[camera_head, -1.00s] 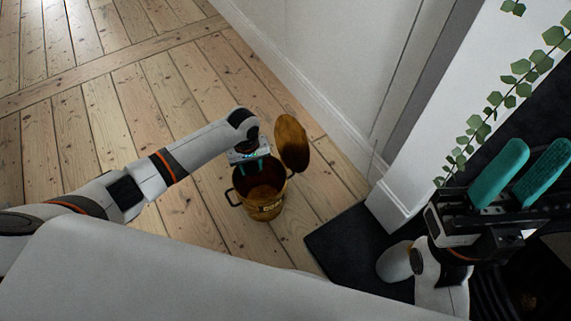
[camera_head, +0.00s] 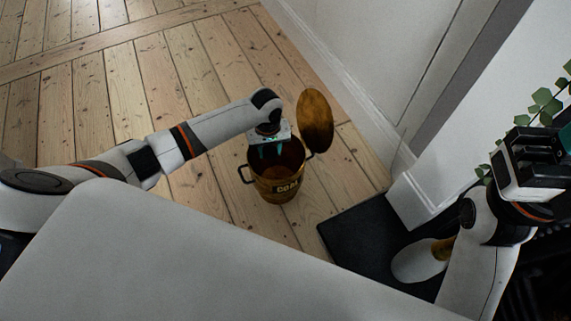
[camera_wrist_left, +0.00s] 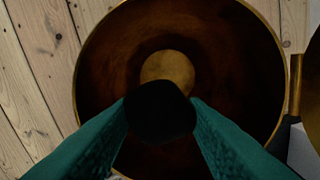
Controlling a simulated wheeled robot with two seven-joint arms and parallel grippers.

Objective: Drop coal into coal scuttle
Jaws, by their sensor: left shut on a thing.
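The brass coal scuttle (camera_head: 279,187), marked "COAL", stands on the floorboards with its lid (camera_head: 315,121) raised at the back right. My left gripper (camera_head: 271,152) points down at the scuttle's mouth. In the left wrist view my left gripper (camera_wrist_left: 160,125) is shut on a black lump of coal (camera_wrist_left: 160,110). The lump is over the scuttle's round opening, and the scuttle's inner wall (camera_wrist_left: 226,62) surrounds it in that view. The lump cannot be made out in the head view. My right gripper (camera_head: 563,142) is at the right edge, partly cut off, with little of its fingers showing.
A dark hearth slab (camera_head: 350,237) lies right of the scuttle, with a white and gold object (camera_head: 420,262) on it. A white wall (camera_head: 365,60) runs behind, and a leafy garland (camera_head: 545,100) hangs at the right. Open floor lies left of the scuttle.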

